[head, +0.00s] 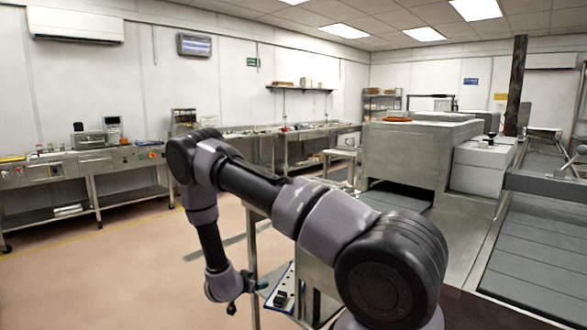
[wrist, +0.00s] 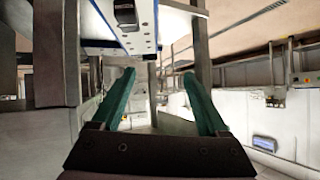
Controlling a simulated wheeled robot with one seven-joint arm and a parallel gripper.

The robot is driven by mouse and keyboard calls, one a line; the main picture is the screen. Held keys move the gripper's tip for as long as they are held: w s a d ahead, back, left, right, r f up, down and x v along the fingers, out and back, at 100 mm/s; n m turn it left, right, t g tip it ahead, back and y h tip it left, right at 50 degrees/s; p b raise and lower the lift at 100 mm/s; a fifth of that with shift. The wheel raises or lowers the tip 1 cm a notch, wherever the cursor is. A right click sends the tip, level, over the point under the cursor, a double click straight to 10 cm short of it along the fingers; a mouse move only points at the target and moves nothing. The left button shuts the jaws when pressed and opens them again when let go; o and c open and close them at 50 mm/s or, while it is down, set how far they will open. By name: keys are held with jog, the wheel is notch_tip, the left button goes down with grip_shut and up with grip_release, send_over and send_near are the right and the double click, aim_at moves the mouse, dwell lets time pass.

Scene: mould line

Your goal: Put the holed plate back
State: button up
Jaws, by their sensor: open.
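A white and blue plate with small dark marks that look like holes (head: 287,283) stands close beside my gripper, low in the middle of the head view. It carries a black handle-like part. In the wrist view the plate (wrist: 143,38) fills the top, just beyond the fingertips, and is cut off by the frame edge. I cannot tell whether this is the task's holed plate. My gripper (wrist: 159,82) has its two green fingers apart with nothing between them. In the head view only a bit of my gripper (head: 262,285) shows; my arm hides part of the area.
A metal stand with upright posts (head: 253,255) is right by my gripper. A large grey machine (head: 420,155) and a conveyor (head: 545,250) fill the right. Benches (head: 95,170) line the left and back walls. The floor (head: 120,270) at left is clear.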

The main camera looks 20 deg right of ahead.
jog(key=w+a+r+y, duration=0.2)
jog(key=r, duration=0.7)
jog(key=w+a+r+y, duration=0.2)
jog(key=w+r+y, duration=0.1)
jog(key=r, duration=0.6)
jog(key=s+r+n+y, duration=0.1)
jog(key=s+r+y, duration=0.1)
jog(key=r, duration=0.7)
jog(key=s+r+y, duration=0.2)
jog(key=s+r, duration=0.1)
jog(key=r, duration=0.6)
jog(key=s+d+r+n+y, duration=0.1)
jog(key=s+r+n+y, duration=0.15)
jog(key=s+r, duration=1)
jog(key=s+d+r+n+h, duration=0.1)
jog(key=s+d+r, duration=0.1)
jog(key=s, duration=0.7)
jog(key=s+d+r+n+g, duration=0.1)
jog(key=s+d+r, duration=0.1)
jog(key=s, duration=0.8)
jog(key=shift+s+d+r+g+h, duration=0.25)
jog(key=shift+r+g+h, duration=0.1)
jog(key=shift+r, duration=0.25)
jog(key=shift+n, duration=0.25)
